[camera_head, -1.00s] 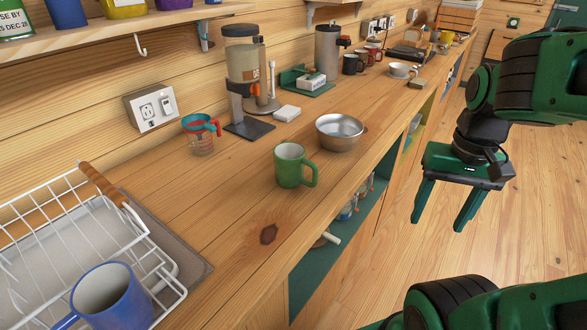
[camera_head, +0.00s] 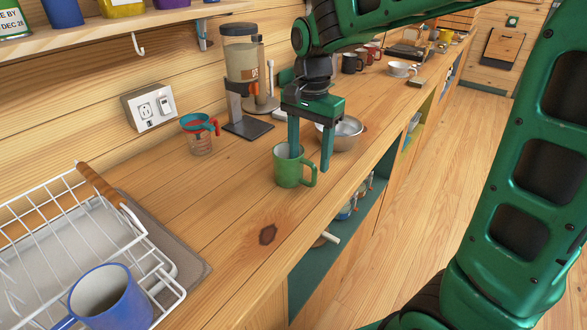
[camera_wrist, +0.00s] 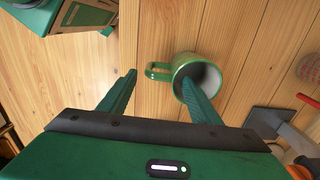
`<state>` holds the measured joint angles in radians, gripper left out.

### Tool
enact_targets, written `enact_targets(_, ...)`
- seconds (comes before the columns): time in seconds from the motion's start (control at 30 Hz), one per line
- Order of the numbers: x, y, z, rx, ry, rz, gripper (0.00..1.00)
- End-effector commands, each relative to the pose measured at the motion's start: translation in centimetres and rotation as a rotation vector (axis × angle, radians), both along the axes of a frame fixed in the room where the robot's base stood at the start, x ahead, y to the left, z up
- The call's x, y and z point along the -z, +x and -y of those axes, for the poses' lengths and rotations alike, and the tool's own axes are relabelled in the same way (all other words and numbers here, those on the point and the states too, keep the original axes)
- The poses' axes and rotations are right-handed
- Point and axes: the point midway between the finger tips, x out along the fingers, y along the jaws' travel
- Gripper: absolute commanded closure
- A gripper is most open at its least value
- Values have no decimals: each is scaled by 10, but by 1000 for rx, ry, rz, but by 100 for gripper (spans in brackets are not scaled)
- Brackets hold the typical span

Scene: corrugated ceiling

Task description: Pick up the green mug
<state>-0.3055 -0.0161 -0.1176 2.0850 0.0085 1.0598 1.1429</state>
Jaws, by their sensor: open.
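The green mug (camera_head: 289,173) stands upright on the wooden counter, its handle toward the right in the head view. My gripper (camera_head: 310,160) is open and pointing down above it. One finger comes down over the mug's mouth; the other hangs beyond the handle on the right. In the wrist view the mug (camera_wrist: 208,62) has its handle between the two fingertips of my gripper (camera_wrist: 158,78), and one fingertip overlaps the mouth. I cannot tell how far that finger reaches into the mug.
A metal bowl (camera_head: 347,134) stands just behind my gripper. A measuring cup (camera_head: 200,142) and a coffee machine (camera_head: 245,80) are to the left and behind. A white dish rack (camera_head: 140,240) and a blue mug (camera_head: 112,300) are front left. The counter between is clear.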

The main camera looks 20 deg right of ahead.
Motion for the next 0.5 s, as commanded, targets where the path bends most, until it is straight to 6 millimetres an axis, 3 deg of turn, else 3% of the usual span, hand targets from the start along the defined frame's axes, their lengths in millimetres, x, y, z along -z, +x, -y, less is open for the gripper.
enact_targets(0.27, 21, -2, 1, 0, 0, -2, 42)
enact_targets(0.5, 54, -5, 0, 1, -1, -4, 42)
